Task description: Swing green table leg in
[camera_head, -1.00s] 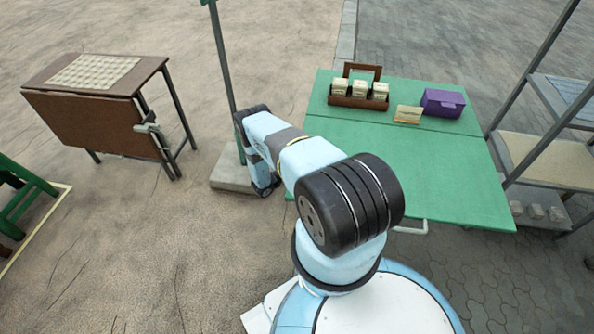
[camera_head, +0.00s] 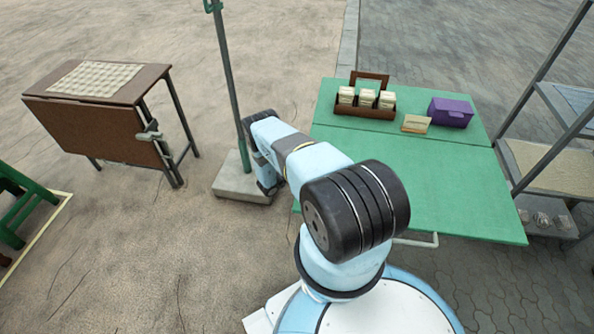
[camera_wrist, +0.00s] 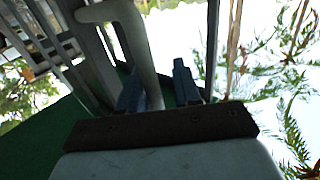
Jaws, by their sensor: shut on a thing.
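The green table (camera_head: 440,178) stands at the right in the head view, its top flat. A pale grey bent tube, the table leg (camera_head: 418,241), shows just past the table's front edge. In the wrist view the same kind of grey tube (camera_wrist: 136,40) runs down between the two blue fingers of my gripper (camera_wrist: 158,88), which is shut on it. A dark green surface (camera_wrist: 45,140), apparently the table's underside, shows at the left there. In the head view my own arm hides the gripper.
On the green table stand a brown carrier with pale blocks (camera_head: 365,108), a small card (camera_head: 416,124) and a purple box (camera_head: 450,112). A shelf rack (camera_head: 555,165) stands close at right. A pole on a concrete foot (camera_head: 240,185) is beside my arm. A brown folding table (camera_head: 100,125) is at left.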

